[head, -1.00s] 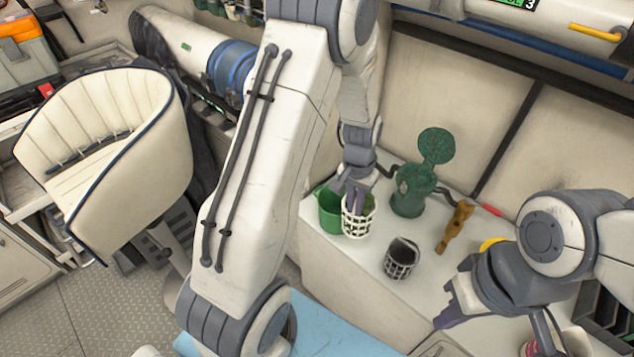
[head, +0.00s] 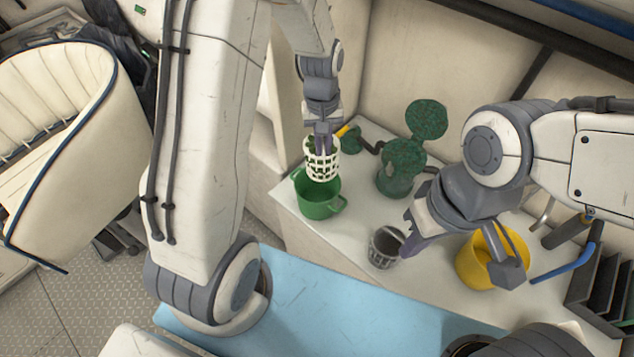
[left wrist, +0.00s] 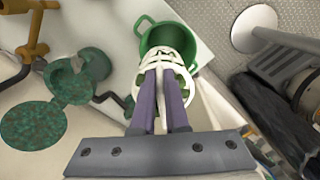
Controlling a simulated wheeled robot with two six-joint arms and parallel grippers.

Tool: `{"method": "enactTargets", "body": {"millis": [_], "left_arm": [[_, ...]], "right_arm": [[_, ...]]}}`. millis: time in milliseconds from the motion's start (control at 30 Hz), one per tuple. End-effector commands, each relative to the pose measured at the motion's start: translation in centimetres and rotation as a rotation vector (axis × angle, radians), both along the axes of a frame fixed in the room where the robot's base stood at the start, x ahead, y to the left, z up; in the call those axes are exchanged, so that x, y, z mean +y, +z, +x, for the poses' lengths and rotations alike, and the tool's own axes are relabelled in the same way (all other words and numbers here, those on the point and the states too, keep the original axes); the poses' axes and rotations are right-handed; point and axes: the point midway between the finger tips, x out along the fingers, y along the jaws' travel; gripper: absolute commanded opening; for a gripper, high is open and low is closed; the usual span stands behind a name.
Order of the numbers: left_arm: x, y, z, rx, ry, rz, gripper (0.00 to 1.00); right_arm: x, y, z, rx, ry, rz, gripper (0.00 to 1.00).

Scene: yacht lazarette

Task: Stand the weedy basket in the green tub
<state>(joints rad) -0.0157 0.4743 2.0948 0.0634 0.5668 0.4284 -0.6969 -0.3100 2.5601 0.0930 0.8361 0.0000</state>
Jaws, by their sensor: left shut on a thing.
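The weedy basket (head: 321,165) is a white lattice basket with green weed inside. My left gripper (head: 322,135) is shut on its upper part and holds it roughly upright. The green tub (head: 320,208), with side handles, stands on the white bench top. The basket's lower end overlaps the tub's mouth in the head view; I cannot tell whether it is inside or just above. In the left wrist view the basket (left wrist: 183,46) hides part of the tub (left wrist: 146,40). My right gripper (head: 418,228) is near a dark grey basket (head: 384,247); its finger opening is unclear.
A dark green strainer housing (head: 397,178) with a raised round lid (head: 427,119) stands right of the tub. A yellow bucket (head: 470,268) is further right, partly behind my right arm. A blue mat (head: 300,300) lies in front of the bench.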

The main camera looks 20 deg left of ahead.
Motion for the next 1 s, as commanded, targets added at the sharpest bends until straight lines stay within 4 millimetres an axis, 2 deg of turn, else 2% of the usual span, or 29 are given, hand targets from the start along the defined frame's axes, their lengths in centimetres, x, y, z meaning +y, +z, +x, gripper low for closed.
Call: {"method": "enactTargets", "body": {"millis": [33,200,300,467,567,900,1000], "left_arm": [[-0.3,0.2,0.1,-0.004,0.101,0.002,0.0],[-1.0,1.8,-0.1,0.0,0.43,0.009,0.0],[-1.2,2.5,-0.3,0.002,0.567,0.012,0.0],[-1.3,2.7,-0.5,0.006,0.681,0.017,0.0],[-1.2,1.4,-0.6,0.011,0.698,0.019,0.0],[-1.2,-7.4,-0.7,0.014,0.699,0.02,0.0],[-1.2,-9.2,-0.7,0.01,0.698,0.018,0.0]], "right_arm": [[0.0,-0.9,0.0,0.0,0.0,0.0,0.0],[0.0,-1.9,0.0,0.0,0.0,0.0,0.0],[0.0,-2.2,0.0,0.0,0.0,0.0,0.0],[0.0,-2.4,0.0,0.0,0.001,0.0,0.0],[0.0,-2.3,0.0,0.0,0.001,0.0,0.0],[0.0,-1.5,0.0,0.0,0.001,0.0,0.0],[0.0,-1.3,0.0,0.0,0.001,0.0,0.0]]}}
